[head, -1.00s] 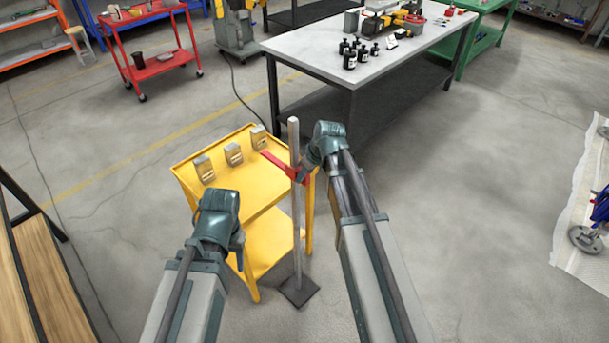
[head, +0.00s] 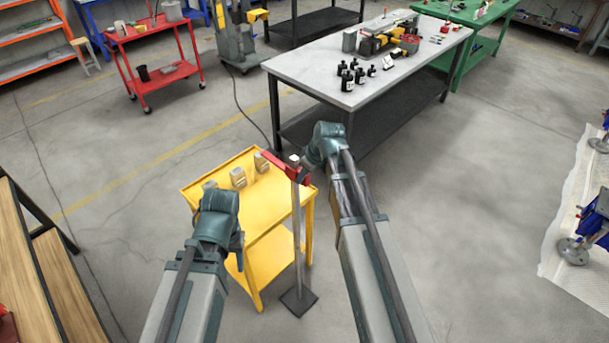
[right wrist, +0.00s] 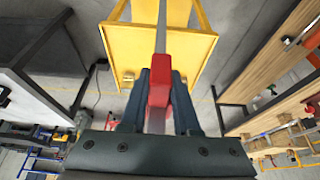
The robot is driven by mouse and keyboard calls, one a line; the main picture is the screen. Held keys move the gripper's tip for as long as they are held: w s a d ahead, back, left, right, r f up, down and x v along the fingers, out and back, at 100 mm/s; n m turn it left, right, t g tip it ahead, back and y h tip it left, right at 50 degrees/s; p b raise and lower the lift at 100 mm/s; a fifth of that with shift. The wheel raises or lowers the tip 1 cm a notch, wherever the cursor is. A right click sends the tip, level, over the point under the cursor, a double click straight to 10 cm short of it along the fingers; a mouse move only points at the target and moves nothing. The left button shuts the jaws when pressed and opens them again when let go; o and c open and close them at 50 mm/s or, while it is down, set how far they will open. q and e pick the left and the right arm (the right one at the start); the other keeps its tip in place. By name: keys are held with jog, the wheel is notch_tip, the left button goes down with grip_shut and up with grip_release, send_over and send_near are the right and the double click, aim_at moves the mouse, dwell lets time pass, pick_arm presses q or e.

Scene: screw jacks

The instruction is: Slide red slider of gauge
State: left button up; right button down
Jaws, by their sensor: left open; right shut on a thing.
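The gauge is a grey upright post (head: 297,235) on a dark square base (head: 299,301) on the floor, in front of the yellow cart. Its red slider (head: 280,166) sits near the top of the post, with a red arm reaching left over the cart's edge. My right gripper (head: 308,173) is shut on the slider from the right; in the right wrist view the red slider (right wrist: 160,88) lies between its fingers (right wrist: 160,100). My left gripper (head: 238,262) is open, low in front of the cart, its fingers mostly hidden by the wrist.
The yellow cart (head: 254,209) carries several small metal blocks (head: 238,177), one partly hidden by my left wrist. Behind it stands a grey-topped table (head: 312,74) with black bottles. A red cart (head: 165,80) stands back left. A white mat (head: 553,258) lies at right, with open floor between.

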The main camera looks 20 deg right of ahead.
jog(key=c, duration=0.6)
grip_release()
jog(key=shift+c, duration=0.2)
jog(key=p+v, duration=1.2)
jog(key=v, duration=0.1)
jog(key=shift+r+p, duration=0.3)
jog(key=shift+p, duration=0.05)
jog(key=shift+s+d, duration=0.1)
jog(key=shift+s, duration=0.05)
jog(key=s+a+f+m+g+h+b, duration=0.2)
jog(key=s+a+f+g+h+b, duration=0.1)
jog(key=s+a+f+b, duration=1.3)
notch_tip(320, 180, down, 3)
jog(key=shift+s+a+f+g+h+b, duration=0.25)
jog(key=shift+s+g+b, duration=0.35)
jog(key=shift+s+b, duration=0.4)
